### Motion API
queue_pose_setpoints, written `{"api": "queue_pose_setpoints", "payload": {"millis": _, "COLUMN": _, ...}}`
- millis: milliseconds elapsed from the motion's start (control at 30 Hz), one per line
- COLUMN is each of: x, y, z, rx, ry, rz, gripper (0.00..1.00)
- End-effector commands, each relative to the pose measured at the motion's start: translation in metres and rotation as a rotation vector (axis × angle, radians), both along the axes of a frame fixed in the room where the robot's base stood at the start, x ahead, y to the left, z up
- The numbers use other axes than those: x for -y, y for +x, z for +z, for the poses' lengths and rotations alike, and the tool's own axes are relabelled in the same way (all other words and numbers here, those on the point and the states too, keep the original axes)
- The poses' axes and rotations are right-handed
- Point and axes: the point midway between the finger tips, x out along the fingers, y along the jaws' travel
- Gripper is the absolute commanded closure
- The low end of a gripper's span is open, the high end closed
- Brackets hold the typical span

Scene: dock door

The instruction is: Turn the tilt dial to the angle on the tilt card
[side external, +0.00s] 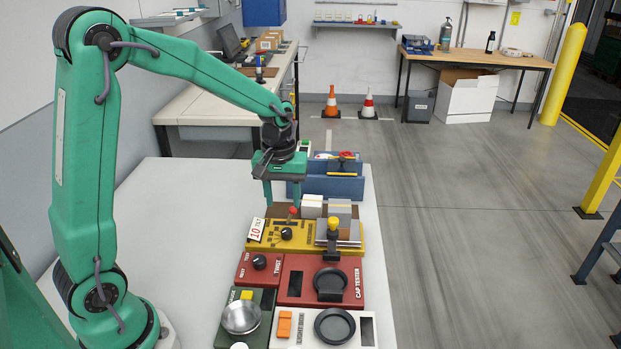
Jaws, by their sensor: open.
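The tilt card (256,229) is a small white card leaning on the left of the yellow unit (262,245); it reads "10" with "TILT" beside it. A black dial (287,234) sits on the yellow unit just right of the card; its pointer angle is too small to read. I take it for the tilt dial. My gripper (284,200) points down above the back edge of the yellow unit, jaws open, above and behind the dial and apart from it. A red knob (293,212) shows just below the jaws.
A yellow-topped post (333,224) stands right of the dial. White and grey blocks (312,205) sit behind. A red cap tester (293,280), a metal bowl (241,317) and a black dish (334,326) lie in front. A blue toolbox (335,185) stands at the back. The table's left side (190,235) is clear.

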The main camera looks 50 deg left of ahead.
Motion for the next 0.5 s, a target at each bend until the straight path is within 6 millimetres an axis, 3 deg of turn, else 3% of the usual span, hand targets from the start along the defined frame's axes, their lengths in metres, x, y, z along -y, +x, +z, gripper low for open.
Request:
{"api": "queue_pose_setpoints", "payload": {"millis": 200, "x": -0.005, "y": 0.009, "z": -0.019, "rx": -0.033, "ry": -0.006, "rz": 0.053, "gripper": 0.54}}
{"api": "queue_pose_setpoints", "payload": {"millis": 500, "x": -0.006, "y": 0.010, "z": -0.022, "rx": -0.035, "ry": -0.006, "rz": 0.058, "gripper": 0.54}}
